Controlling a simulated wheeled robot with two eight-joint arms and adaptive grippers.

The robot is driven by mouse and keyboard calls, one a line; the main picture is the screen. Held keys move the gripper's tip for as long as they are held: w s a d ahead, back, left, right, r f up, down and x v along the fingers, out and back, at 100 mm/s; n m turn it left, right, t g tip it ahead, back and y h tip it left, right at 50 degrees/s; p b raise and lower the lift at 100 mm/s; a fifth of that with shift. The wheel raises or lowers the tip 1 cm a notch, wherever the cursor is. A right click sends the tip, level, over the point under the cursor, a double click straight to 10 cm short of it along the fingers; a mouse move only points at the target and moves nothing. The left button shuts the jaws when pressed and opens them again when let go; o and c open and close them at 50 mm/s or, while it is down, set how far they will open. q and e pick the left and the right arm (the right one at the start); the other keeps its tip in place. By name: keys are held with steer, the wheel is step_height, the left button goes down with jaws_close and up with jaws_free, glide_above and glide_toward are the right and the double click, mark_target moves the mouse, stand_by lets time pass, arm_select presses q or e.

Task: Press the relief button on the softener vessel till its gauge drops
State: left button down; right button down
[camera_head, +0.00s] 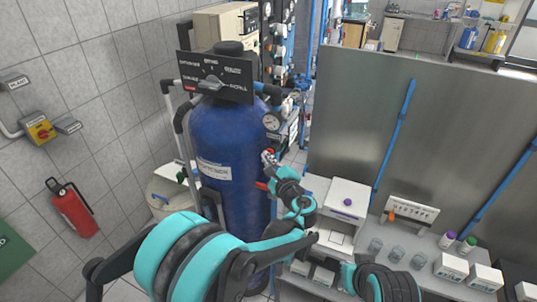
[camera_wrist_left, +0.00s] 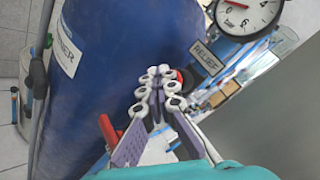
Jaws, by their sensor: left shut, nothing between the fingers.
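The softener vessel (camera_head: 226,140) is a tall blue tank with a white label, left of centre in the head view; its blue side (camera_wrist_left: 110,65) fills the left of the wrist view. The round white gauge (camera_head: 271,121) is on its right side; the gauge (camera_wrist_left: 243,14) is cut off at the top of the wrist view, its reading unclear. The red relief button (camera_wrist_left: 179,76) is below the RELIEF label (camera_wrist_left: 207,58), partly hidden by my fingers. My left gripper (camera_head: 268,157) is shut and empty, its tips (camera_wrist_left: 160,71) at the button; I cannot tell whether they touch it.
A red lever (camera_wrist_left: 108,130) is close beside the left fingers. A black valve panel (camera_head: 214,77) tops the vessel. A grey partition (camera_head: 420,140) stands to the right, above a bench with white boxes (camera_head: 348,195) and jars. My right arm's links show at the bottom right.

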arm_select(q)
steer(key=shift+s, duration=0.1)
stand_by(0.5)
steer(key=shift+s+a, duration=0.35)
steer(key=shift+s, duration=0.4)
steer(key=s, duration=0.1)
steer(key=s+a, duration=0.1)
steer(key=s, duration=0.1)
steer(key=s+a+b, duration=0.1)
steer(key=shift+s, duration=0.35)
